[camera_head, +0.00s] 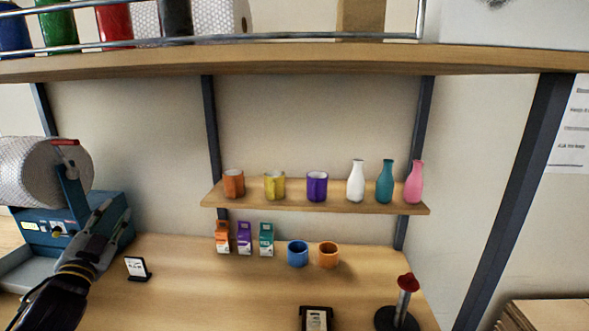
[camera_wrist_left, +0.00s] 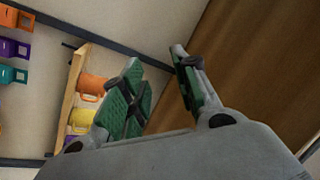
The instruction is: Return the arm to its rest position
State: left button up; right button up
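My left arm comes in from the left in the head view, and its gripper (camera_head: 114,222) is raised in front of the blue machine at the left of the table. In the left wrist view the left gripper (camera_wrist_left: 157,62) has its two green-padded fingers apart with nothing between them. It touches none of the mugs, cartons or bottles. My right gripper is in neither view.
The blue machine (camera_head: 90,208) carries a bubble-wrap roll (camera_head: 45,172). A wall shelf (camera_head: 330,205) holds mugs and bottles. Below it stand small cartons (camera_head: 244,238), a blue mug (camera_head: 298,254) and an orange mug (camera_head: 328,255). The table's middle (camera_head: 220,290) is clear.

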pick_arm(q)
jog(key=s+d+f+n+g, duration=0.2)
jog(key=s+d+f+g, duration=0.15)
jog(key=f, duration=0.85)
jog(key=s+d+f+n+g, duration=0.25)
jog(key=f+g, duration=0.25)
jog(key=f, duration=0.7)
jog(key=s+d+f+g+h, duration=0.3)
jog(key=s+d+f+g, duration=0.6)
jog(key=s+d+f, duration=0.75)
jog(key=s+a+f+g, duration=0.1)
jog(key=s+f, duration=0.1)
jog(key=f, duration=1.4)
jog(key=s+a+f, duration=0.1)
jog(key=s+f, duration=0.1)
jog(key=f, duration=1.4)
jog(key=s+a+f, duration=0.2)
jog(key=s+f, duration=0.7)
jog(key=s, duration=0.2)
jog(key=s+a+f+g, duration=0.1)
jog(key=s+f, duration=0.9)
jog(key=s, duration=0.1)
jog(key=shift+a, duration=0.35)
